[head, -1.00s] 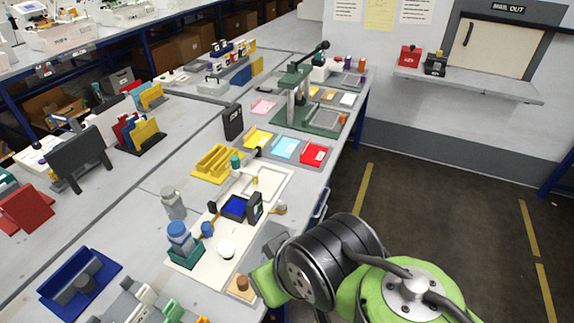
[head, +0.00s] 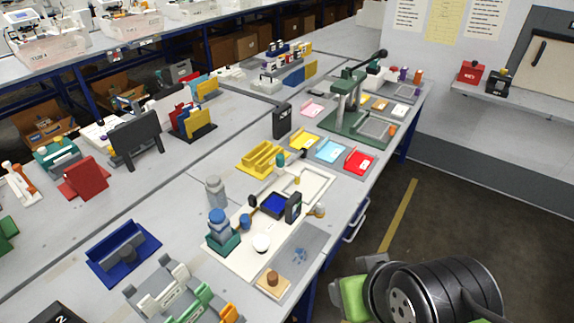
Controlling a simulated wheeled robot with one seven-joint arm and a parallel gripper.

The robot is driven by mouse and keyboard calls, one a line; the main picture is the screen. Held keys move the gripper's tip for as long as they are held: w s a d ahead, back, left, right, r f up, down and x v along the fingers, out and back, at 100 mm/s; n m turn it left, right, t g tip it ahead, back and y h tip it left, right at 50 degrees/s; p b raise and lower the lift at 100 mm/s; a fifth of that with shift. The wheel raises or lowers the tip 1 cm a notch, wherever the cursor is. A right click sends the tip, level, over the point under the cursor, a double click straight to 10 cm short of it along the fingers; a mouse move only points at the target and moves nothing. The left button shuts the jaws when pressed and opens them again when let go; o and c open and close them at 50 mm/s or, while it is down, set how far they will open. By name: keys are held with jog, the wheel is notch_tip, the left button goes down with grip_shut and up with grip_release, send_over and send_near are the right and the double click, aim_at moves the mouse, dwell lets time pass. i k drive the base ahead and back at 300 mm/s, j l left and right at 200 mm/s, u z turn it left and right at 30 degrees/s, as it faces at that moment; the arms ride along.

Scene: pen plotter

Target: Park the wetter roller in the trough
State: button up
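A blue open holder (head: 108,262) with a grey block inside stands at the front left of the workbench and looks like the trough. I cannot tell whether its grey part belongs to a roller. No wetter roller can be made out for certain. A blue-capped piece (head: 219,226) stands on a teal base, with a white round piece (head: 261,242) to its right. Part of my arm shows at the lower right, over the floor beyond the bench edge. My gripper's fingertips are not visible.
A white and green rack (head: 165,292) and a wooden block with a brown knob (head: 272,282) stand near the front. A yellow rack (head: 261,158), colored trays and a green press (head: 347,105) stand farther back.

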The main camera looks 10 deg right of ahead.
aim_at(281, 167)
jog(key=l+u, duration=0.4)
jog(key=l, duration=0.45)
jog(key=l+u, duration=0.45)
jog(key=l, duration=0.45)
jog(key=i+l+u, duration=0.35)
jog(key=l+u, duration=0.2)
jog(key=l, duration=0.15)
jog(key=i+l+u, duration=0.25)
jog(key=l, duration=0.15)
jog(key=i+l+u, duration=0.25)
jog(key=k+j, duration=0.05)
jog(key=j, duration=0.05)
